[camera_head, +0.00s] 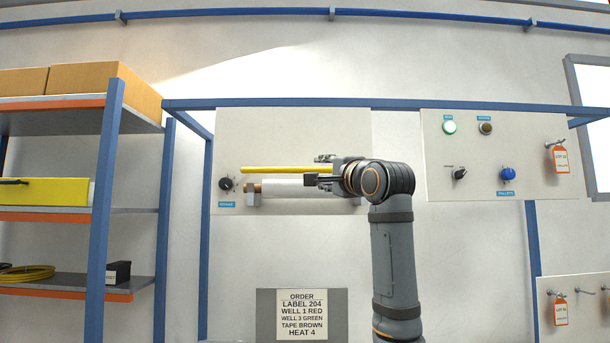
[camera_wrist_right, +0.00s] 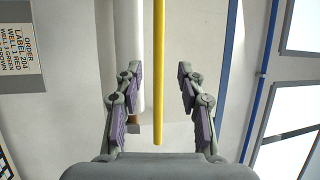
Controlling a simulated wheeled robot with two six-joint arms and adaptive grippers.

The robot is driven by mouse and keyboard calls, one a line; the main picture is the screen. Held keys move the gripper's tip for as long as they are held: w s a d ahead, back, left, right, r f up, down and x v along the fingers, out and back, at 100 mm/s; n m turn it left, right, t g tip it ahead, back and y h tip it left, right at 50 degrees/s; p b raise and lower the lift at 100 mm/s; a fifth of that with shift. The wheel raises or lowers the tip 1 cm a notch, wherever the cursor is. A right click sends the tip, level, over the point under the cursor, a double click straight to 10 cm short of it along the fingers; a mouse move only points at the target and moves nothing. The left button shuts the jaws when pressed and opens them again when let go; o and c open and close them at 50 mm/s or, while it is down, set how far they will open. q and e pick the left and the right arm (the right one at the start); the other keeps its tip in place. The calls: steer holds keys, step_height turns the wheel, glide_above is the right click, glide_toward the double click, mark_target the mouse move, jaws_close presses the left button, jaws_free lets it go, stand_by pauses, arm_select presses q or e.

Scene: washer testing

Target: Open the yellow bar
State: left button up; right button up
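The yellow bar (camera_head: 280,169) runs level across the upper white panel, just above a white roll (camera_head: 285,188). My right gripper (camera_head: 318,170) is at the right end of the bar, its fingers pointing left. In the right wrist view the right gripper (camera_wrist_right: 160,72) is open, and the yellow bar (camera_wrist_right: 159,50) runs between its two fingers with gaps on both sides. The bar's end shows near the palm. I cannot tell its depth relative to the fingers. My left gripper is not in view.
A black knob (camera_head: 226,184) sits left of the roll. The panel at the right (camera_head: 500,130) carries buttons, knobs and a hanging orange tag (camera_head: 561,160). A shelf rack (camera_head: 105,190) stands at the left. An order sign (camera_head: 302,314) is below.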

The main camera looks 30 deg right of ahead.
mark_target(305, 169)
steer(key=p+x, duration=0.6)
steer(key=x, duration=0.4)
steer(key=shift+a, duration=0.1)
steer(key=shift+w, duration=0.55)
steer(key=shift+s, duration=0.1)
steer(key=shift+c, duration=0.3)
jaws_close()
